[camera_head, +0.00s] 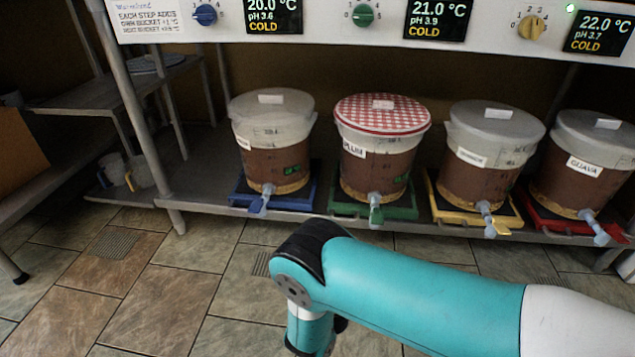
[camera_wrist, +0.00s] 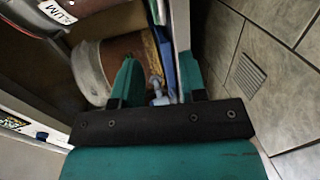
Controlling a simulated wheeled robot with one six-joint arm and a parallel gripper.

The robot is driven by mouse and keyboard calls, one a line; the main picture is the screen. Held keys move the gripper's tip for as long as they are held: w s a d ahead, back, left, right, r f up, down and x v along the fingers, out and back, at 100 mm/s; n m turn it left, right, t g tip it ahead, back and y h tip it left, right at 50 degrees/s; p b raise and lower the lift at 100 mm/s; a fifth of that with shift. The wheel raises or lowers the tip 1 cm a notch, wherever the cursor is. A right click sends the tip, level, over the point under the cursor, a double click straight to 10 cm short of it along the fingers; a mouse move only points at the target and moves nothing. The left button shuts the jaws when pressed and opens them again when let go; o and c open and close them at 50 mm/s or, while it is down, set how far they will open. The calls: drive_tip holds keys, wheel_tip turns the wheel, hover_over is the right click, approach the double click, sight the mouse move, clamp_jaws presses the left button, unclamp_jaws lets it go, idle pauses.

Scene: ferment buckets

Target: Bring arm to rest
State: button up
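My gripper (camera_wrist: 158,62) shows in the wrist view with its two teal fingers spread apart and nothing held. A blue-grey tap and a blue tray edge show in the gap between the fingers, beyond them. In the head view my teal arm crosses the lower right and bends down at the picture's bottom middle; the gripper itself is not visible there. The arm is in front of the shelf, over the tiled floor.
Lidded buckets stand on the low shelf: one on a blue tray (camera_head: 272,140), one with a red checked cover (camera_head: 383,111), one on yellow (camera_head: 485,160), one on red (camera_head: 583,170). Taps project forward. A control panel (camera_head: 330,20) hangs above. Floor at left is clear.

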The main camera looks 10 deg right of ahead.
drive_tip(key=s+d+r+m+g+p, duration=0.15)
drive_tip(key=r+m+g, duration=0.35)
drive_tip(key=r, duration=0.5)
drive_tip(key=w+d+r+m+g+p, duration=0.1)
drive_tip(key=d+r+m+g+p, duration=0.25)
drive_tip(key=r, duration=0.75)
drive_tip(key=s+a+r+g+y+p, duration=0.2)
drive_tip(key=s+r+g+y+p, duration=0.45)
drive_tip(key=s+r, duration=2.15)
wheel_tip(320, 180, up, 35)
drive_tip(key=y+p, duration=0.1)
drive_tip(key=p, duration=3.4)
drive_tip(key=shift+s+a+y, duration=0.25)
drive_tip(key=shift+s+y, duration=0.05)
drive_tip(key=shift+y, duration=0.05)
drive_tip(key=shift+n, duration=0.25)
